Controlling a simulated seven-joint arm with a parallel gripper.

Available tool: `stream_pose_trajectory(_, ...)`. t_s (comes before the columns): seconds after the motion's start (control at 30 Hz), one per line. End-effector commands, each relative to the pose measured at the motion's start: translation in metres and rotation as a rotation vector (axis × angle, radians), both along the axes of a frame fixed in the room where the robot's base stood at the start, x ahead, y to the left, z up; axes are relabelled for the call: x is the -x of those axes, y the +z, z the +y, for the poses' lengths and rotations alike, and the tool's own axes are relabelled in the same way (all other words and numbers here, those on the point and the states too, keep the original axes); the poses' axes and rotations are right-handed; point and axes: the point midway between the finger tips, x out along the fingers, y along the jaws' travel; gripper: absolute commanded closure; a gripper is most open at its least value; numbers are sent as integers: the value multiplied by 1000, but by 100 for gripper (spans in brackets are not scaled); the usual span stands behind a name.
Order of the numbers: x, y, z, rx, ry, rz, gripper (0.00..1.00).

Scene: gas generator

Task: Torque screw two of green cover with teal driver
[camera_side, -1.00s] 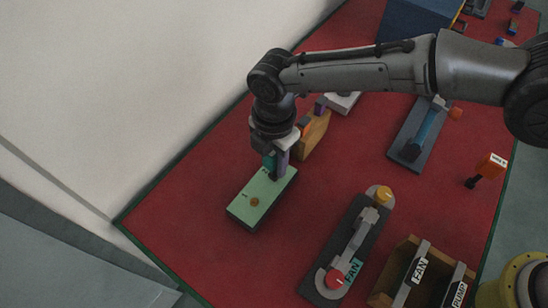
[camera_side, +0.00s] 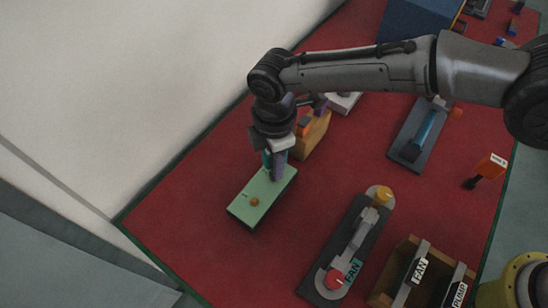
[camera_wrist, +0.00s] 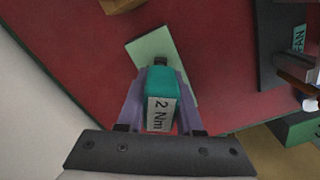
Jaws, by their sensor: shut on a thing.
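The green cover (camera_side: 247,208) lies flat on the red mat, left of the middle in the side view. My gripper (camera_side: 275,172) is over the far end of the cover, pointing down. In the wrist view my gripper (camera_wrist: 161,112) is shut on the teal driver (camera_wrist: 160,82), which bears a "2 Nm" label. The driver's tip is over the cover (camera_wrist: 152,46); whether it touches a screw there is hidden by the driver and fingers.
A wooden block holder (camera_side: 312,135) stands just behind my gripper. A dark fixture with a red knob and a FAN label (camera_side: 345,245) lies to the right. A wooden bin (camera_side: 390,284) is at the front right. The mat left of the cover is clear.

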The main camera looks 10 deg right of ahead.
Motion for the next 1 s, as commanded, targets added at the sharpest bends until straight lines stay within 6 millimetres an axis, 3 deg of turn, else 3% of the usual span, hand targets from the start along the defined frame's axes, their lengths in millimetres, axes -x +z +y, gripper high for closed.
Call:
stream_pose_trajectory(0.13,0,1,0,-1,-19,-1,100)
stream_pose_trajectory(0.4,0,0,0,-1,-243,0,100)
stream_pose_trajectory(0.77,0,0,0,-1,-282,0,100)
stream_pose_trajectory(1.0,-1,1,0,-1,-489,0,100)
